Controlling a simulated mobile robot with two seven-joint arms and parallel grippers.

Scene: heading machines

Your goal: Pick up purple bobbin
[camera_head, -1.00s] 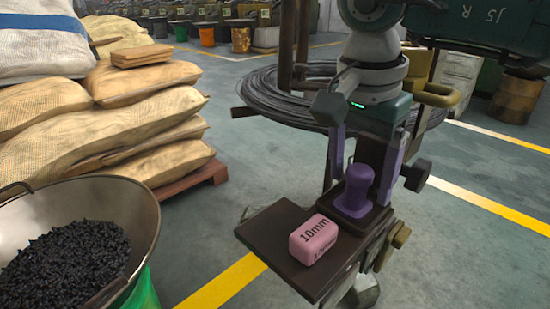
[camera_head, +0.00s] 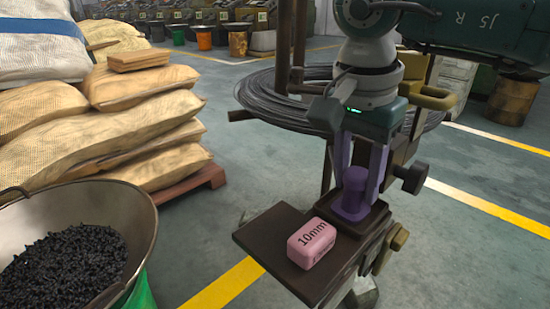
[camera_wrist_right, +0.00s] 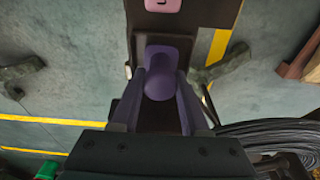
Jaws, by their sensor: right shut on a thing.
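The purple bobbin (camera_head: 354,197) stands upright in a small dark tray at the right end of a dark stand. My right gripper (camera_head: 361,190) comes down from above with its two purple fingers closed on the bobbin, one on each side. In the right wrist view the bobbin (camera_wrist_right: 160,72) lies between the fingertips (camera_wrist_right: 160,92). Its base appears to sit in the tray still. My left gripper is not in view.
A pink block (camera_head: 311,243) marked 10mm sits on the stand's board (camera_head: 262,238), left of the bobbin. A large wire coil (camera_head: 270,98) is behind my right gripper. A bowl (camera_head: 135,215) of dark pieces and stacked sacks (camera_head: 130,130) are at the left. Open floor lies between.

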